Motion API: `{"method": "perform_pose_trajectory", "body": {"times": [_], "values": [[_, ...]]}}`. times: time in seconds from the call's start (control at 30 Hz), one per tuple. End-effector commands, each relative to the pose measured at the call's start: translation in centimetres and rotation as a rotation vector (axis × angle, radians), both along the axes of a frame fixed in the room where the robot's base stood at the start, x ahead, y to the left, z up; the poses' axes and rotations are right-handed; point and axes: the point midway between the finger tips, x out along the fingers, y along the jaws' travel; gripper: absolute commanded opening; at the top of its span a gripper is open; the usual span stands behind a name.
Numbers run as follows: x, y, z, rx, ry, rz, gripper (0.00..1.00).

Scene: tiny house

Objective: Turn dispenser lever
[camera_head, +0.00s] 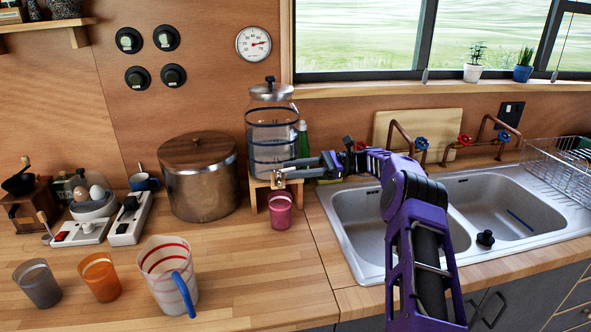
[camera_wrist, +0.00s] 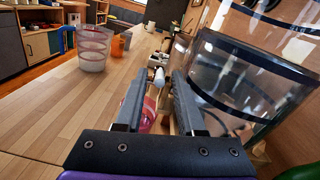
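The glass dispenser (camera_head: 272,140) with dark blue bands and a metal lid stands on a small wooden stand (camera_head: 262,190) at the back of the counter. Its tap and lever (camera_head: 279,180) are low on its front, partly covered by my gripper (camera_head: 284,172). In the wrist view my gripper (camera_wrist: 158,76) has its two fingers apart, with a small pale tap part (camera_wrist: 159,77) showing in the gap near the tips. I cannot tell whether a finger touches it. The dispenser's glass wall (camera_wrist: 235,95) is close beside the right finger. A pink cup (camera_head: 280,212) stands below the tap.
A metal pot (camera_head: 200,180) stands left of the dispenser. A measuring jug (camera_head: 168,280), an orange cup (camera_head: 101,279) and a grey cup (camera_head: 38,284) stand at front left. The sink (camera_head: 365,215) lies under my arm. The counter's middle is clear.

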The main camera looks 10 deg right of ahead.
Motion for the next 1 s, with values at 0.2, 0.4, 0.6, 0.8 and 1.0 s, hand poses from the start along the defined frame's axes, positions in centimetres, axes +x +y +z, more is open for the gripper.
{"method": "perform_pose_trajectory", "body": {"times": [0.2,0.4,0.6,0.8,1.0], "values": [[0.0,0.0,0.0,0.000,-0.001,-0.001,0.43],[0.0,0.0,1.0,0.000,-0.003,-0.001,0.43],[0.0,0.0,4.6,-0.001,-0.005,-0.001,0.43],[0.0,0.0,8.2,-0.001,-0.003,-0.001,0.43],[0.0,0.0,9.9,0.000,-0.002,-0.001,0.43]]}}
